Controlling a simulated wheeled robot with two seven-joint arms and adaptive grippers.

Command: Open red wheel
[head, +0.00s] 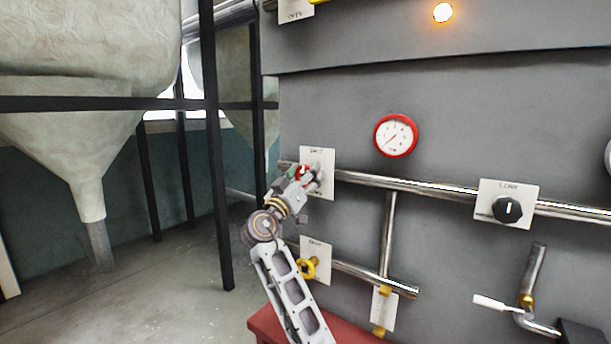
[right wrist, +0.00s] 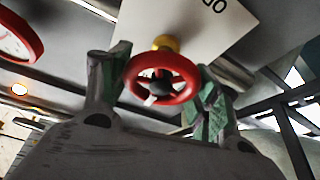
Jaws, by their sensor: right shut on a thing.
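The red wheel (right wrist: 162,78) is a small round valve handle with spokes on a brass stem. In the right wrist view it sits between the two fingers of my right gripper (right wrist: 158,85), which is shut on it. In the head view the red wheel (head: 302,172) shows only in part, in front of a white label plate (head: 319,186) on the upper pipe. My right gripper (head: 308,176) covers most of it there. My left gripper is not in view.
A red-rimmed gauge (head: 396,135) is above and to the right. A black knob (head: 507,210) and a white-handled lever (head: 497,303) are further right. Black frame posts (head: 216,150) stand left.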

